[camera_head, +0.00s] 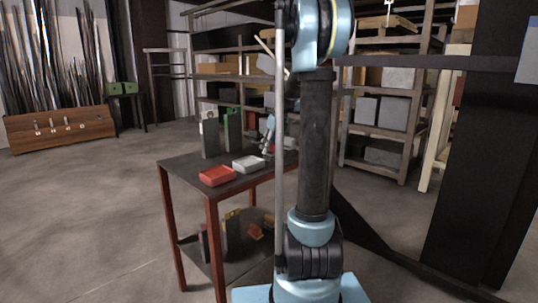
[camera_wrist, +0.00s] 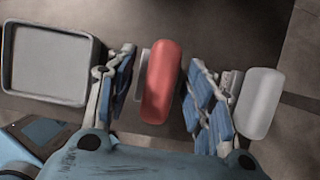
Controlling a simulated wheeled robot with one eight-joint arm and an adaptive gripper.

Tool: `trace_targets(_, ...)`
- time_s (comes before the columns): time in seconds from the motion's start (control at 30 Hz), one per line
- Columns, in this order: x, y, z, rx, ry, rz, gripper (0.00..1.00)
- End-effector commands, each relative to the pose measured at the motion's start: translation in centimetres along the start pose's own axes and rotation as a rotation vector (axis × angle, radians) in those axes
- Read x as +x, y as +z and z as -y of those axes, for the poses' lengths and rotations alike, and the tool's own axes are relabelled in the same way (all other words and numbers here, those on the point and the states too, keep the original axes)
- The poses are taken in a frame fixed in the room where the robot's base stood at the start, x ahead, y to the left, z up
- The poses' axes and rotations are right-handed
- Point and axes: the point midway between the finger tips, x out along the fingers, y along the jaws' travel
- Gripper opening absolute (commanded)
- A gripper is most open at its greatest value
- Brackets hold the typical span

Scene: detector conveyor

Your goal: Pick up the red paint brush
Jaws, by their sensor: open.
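In the wrist view a red rounded, elongated thing (camera_wrist: 163,82) with a pale strip along its left side lies between the two fingers of my gripper (camera_wrist: 162,62). The fingers are apart, one on each side of it, with gaps visible. I see no bristles, so I cannot tell for sure that it is the paint brush. In the head view a red flat block (camera_head: 217,176) lies on the dark table near its front-left edge. My gripper (camera_head: 268,142) is small and partly hidden by my arm there, above the table's right part. Whether both red things are the same is unclear.
A pale rounded thing (camera_wrist: 258,103) lies right of my right finger, and a grey square tray (camera_wrist: 94,70) is at left. Shelves are behind.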

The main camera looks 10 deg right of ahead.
Motion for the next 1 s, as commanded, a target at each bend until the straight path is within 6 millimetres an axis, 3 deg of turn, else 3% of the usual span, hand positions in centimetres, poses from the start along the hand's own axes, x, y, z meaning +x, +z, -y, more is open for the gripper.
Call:
trace_targets(0.07,0.0,0.0,0.0,0.0,0.0,0.0,0.48)
trace_targets(0.3,0.0,0.0,0.0,0.0,0.0,0.0,0.0)
trace_targets(0.67,-0.3,0.1,0.0,0.0,0.0,0.0,0.0)
trace_targets(1.0,-4.8,2.0,0.0,0.0,0.0,0.0,0.0)
